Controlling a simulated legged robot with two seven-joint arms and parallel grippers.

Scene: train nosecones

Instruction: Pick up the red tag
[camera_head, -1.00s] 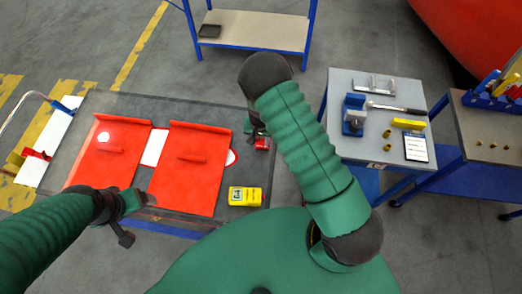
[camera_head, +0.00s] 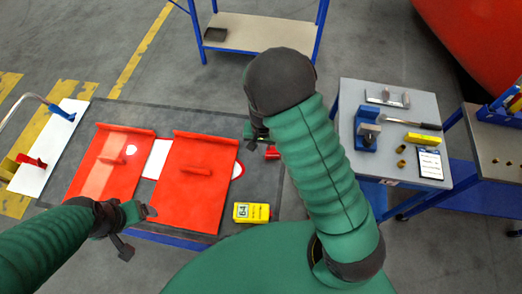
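A small red object (camera_head: 272,153), which looks like the red tag, lies on the dark table beside the right red panel. It is partly hidden behind my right arm. My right gripper (camera_head: 256,133) points down just above and left of it, mostly hidden by my own arm; I cannot tell whether its fingers are open or touch the object. My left gripper (camera_head: 148,212) is over the near edge of the table, by the lower left corner of the right red panel (camera_head: 190,190). Its finger opening is too small to make out.
The dark table (camera_head: 278,195) also holds another red panel (camera_head: 105,175) and a yellow device (camera_head: 252,212) reading 64. A grey side table (camera_head: 385,115) with tools stands at right. A beige bench (camera_head: 260,35) stands at the back.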

